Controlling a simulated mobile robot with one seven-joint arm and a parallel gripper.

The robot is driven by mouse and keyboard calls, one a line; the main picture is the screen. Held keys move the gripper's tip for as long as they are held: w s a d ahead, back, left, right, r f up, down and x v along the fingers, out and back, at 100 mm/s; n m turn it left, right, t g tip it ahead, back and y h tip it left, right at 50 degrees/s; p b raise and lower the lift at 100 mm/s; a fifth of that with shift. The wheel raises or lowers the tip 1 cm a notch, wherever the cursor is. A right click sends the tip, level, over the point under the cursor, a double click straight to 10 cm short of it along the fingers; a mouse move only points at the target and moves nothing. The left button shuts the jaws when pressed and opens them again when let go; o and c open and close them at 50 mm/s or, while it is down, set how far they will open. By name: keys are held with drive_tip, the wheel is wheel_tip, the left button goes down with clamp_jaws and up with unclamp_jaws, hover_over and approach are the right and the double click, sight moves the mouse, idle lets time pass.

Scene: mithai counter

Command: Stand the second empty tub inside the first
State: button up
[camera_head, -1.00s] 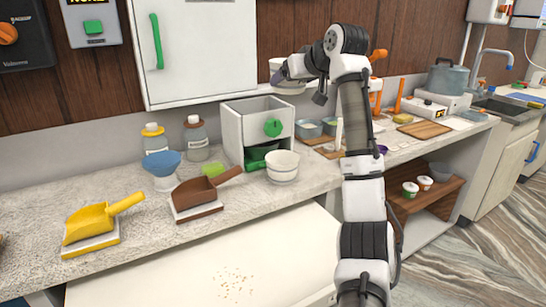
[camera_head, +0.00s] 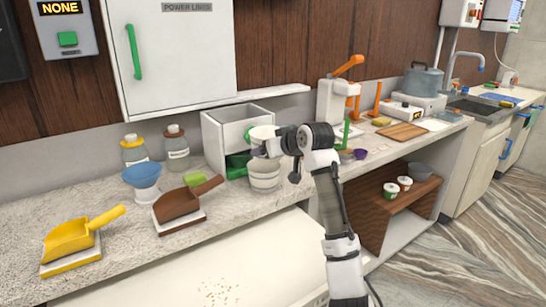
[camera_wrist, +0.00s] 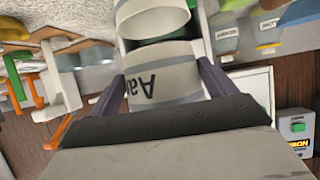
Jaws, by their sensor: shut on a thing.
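My gripper (camera_head: 268,147) is shut on a white tub (camera_head: 262,132), one finger on each side of it. The wrist view shows dark lettering on this held tub (camera_wrist: 165,75) between the two fingers. Another white tub (camera_head: 264,178) stands upright on the counter just below the held one in the head view. It also shows in the wrist view (camera_wrist: 150,20), close beyond the held tub. My wrist hides part of both tubs in the head view, and I cannot tell whether they touch.
An orange-handled press (camera_head: 335,100) stands to the right.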

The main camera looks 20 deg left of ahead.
sight(276, 160)
drive_tip(key=shift+f, duration=1.35)
drive_tip(key=shift+f, duration=0.5)
drive_tip(key=o, duration=0.9)
